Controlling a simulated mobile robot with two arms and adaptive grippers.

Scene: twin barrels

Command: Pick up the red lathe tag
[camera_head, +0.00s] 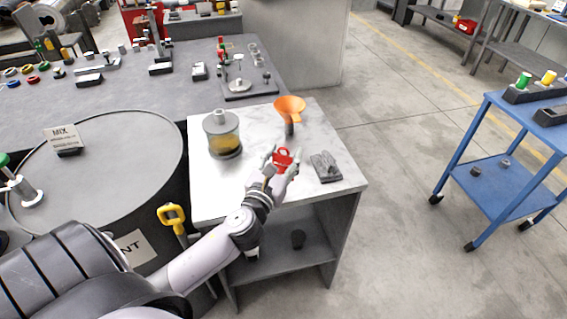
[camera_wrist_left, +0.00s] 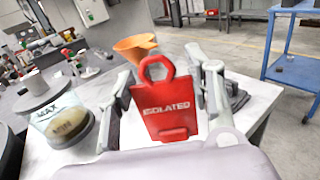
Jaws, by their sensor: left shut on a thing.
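The red tag (camera_head: 284,158) is between the fingers of my left gripper (camera_head: 282,165) above the small white-topped table. In the left wrist view the tag (camera_wrist_left: 166,105) faces me, upright, with a ring at its top and the word "ISOLATED" across it. The fingers of my left gripper (camera_wrist_left: 163,95) stand at both sides of the tag, shut on it. Whether its lower edge touches the tabletop is hard to tell. My right gripper does not show.
An orange funnel (camera_head: 290,104), a clear jar with yellow contents (camera_head: 223,138) and a grey block (camera_head: 326,168) stand on the white-topped table (camera_head: 210,195). A grey barrel (camera_head: 110,160) is at the left. A blue cart (camera_head: 500,190) stands right; open floor lies between.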

